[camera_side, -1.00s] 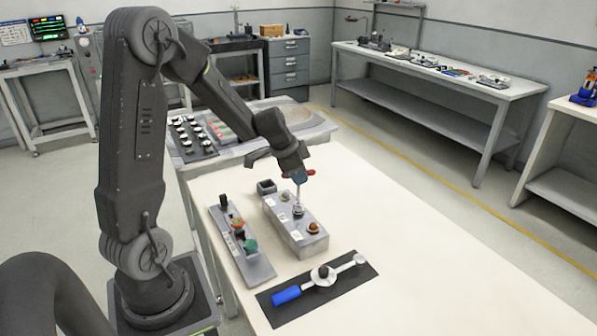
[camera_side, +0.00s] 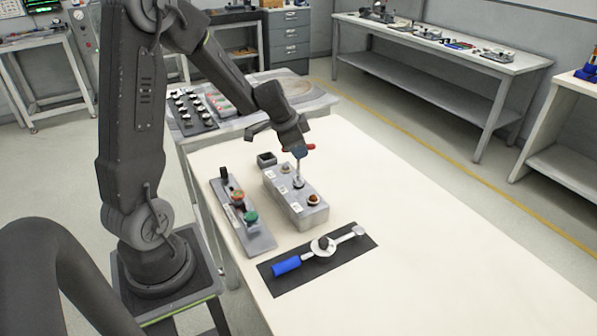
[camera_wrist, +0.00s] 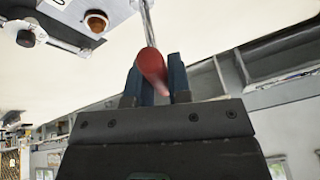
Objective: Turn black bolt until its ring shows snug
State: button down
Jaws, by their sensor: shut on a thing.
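My gripper (camera_side: 300,149) is shut on a red-handled driver, its red handle (camera_wrist: 151,66) between the two fingers (camera_wrist: 155,85) in the wrist view. The driver's thin silver shaft (camera_wrist: 148,25) points down in the side view to the middle bolt (camera_side: 298,184) on the grey block (camera_side: 306,211). That bolt looks dark with a pale ring, but it is too small to read the ring. Whether the tip is seated is not clear. A far bolt (camera_side: 285,169) and a near orange-brown bolt (camera_side: 313,198) sit on the same block.
A grey rack (camera_side: 262,241) with orange and green parts stands to the left. A small dark open box (camera_side: 266,160) is behind. The table's right side is clear.

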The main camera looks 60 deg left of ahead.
jog(key=shift+m+h, duration=0.5)
jog(key=shift+m, duration=0.6)
jog(key=shift+m+h, duration=0.4)
jog(key=shift+m, duration=0.8)
jog(key=shift+f+m+g+h, duration=0.1)
jog(key=shift+m+g+h, duration=0.2)
jog(key=shift+m, duration=0.9)
jog(key=shift+m+g+h, duration=0.5)
jog(key=shift+m+h, duration=0.1)
jog(key=shift+m, duration=0.6)
